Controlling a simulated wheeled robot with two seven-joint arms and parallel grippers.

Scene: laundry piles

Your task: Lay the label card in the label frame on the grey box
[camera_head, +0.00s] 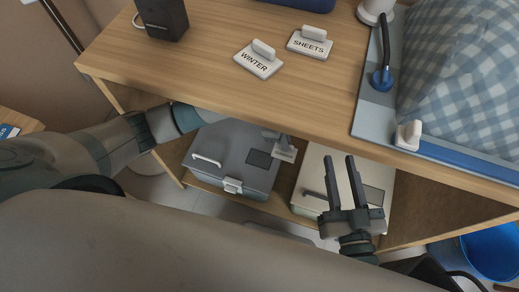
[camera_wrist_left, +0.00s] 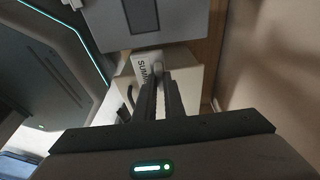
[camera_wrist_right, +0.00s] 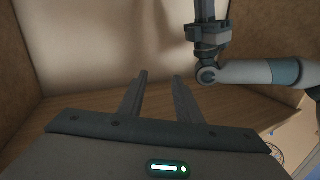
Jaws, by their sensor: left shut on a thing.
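The grey box (camera_head: 228,150) sits on the lower shelf. A dark rectangle on its lid, seemingly the label frame (camera_head: 258,158), is near its right edge; the lid and dark rectangle also show in the left wrist view (camera_wrist_left: 142,14). My left gripper (camera_head: 273,134) is shut on the knob of a white label card (camera_head: 285,154), just right of the frame, apart from it in the picture. The card reads "SUMM…" in the left wrist view (camera_wrist_left: 140,70), the rest hidden by the fingers. My right gripper (camera_head: 340,165) is open and empty over the cream box.
The cream box (camera_head: 318,165) stands right of the grey box, with a dark rectangle of its own. WINTER (camera_head: 259,64) and SHEETS (camera_head: 310,44) cards lie on the wooden tabletop (camera_head: 210,70), which overhangs the shelf. A checked bundle (camera_head: 455,80) is at right; a blue bucket (camera_head: 490,252) is lower right.

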